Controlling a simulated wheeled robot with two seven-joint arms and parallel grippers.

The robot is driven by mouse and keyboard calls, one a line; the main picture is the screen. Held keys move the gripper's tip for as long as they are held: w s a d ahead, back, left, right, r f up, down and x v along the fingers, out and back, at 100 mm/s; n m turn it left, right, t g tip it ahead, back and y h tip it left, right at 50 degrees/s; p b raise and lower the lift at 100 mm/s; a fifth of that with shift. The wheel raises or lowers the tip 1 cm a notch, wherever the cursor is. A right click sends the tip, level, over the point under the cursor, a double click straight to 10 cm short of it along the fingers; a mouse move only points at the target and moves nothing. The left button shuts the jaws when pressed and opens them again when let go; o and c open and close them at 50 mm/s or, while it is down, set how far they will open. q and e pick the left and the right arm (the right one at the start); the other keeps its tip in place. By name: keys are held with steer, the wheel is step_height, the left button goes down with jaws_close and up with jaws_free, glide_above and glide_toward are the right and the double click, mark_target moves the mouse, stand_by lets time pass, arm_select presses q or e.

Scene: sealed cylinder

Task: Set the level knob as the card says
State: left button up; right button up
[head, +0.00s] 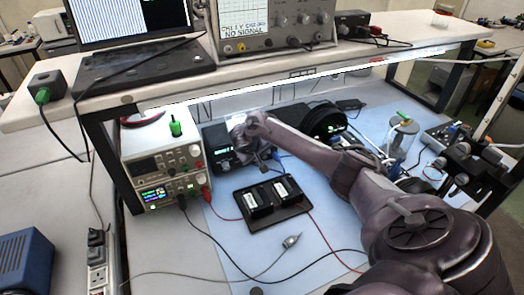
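My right arm reaches in from the lower right across the bench. Its gripper (246,146) is at the right side of a black box (217,142) with a small green-lit display. The gripper partly covers this box, and I cannot tell whether it touches it or whether its fingers are open or shut. I cannot make out which control is the level knob; it may be hidden behind the gripper. No card with readable instructions shows. A clear cylinder (403,138) with a green top stands upright at the right. My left gripper is not in view.
A shelf (330,62) above holds a laptop (130,35) and an oscilloscope (275,22) reading "NO SIGNAL". Stacked instruments (165,175) stand left of the black box. A black tray (265,205) and loose cables lie on the blue mat (225,265). A black round object (325,122) stands behind my arm.

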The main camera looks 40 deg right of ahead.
steer(key=p+v, duration=0.1)
steer(key=v, duration=0.6)
steer(key=shift+r+p, duration=0.15)
steer(key=shift+p, duration=0.15)
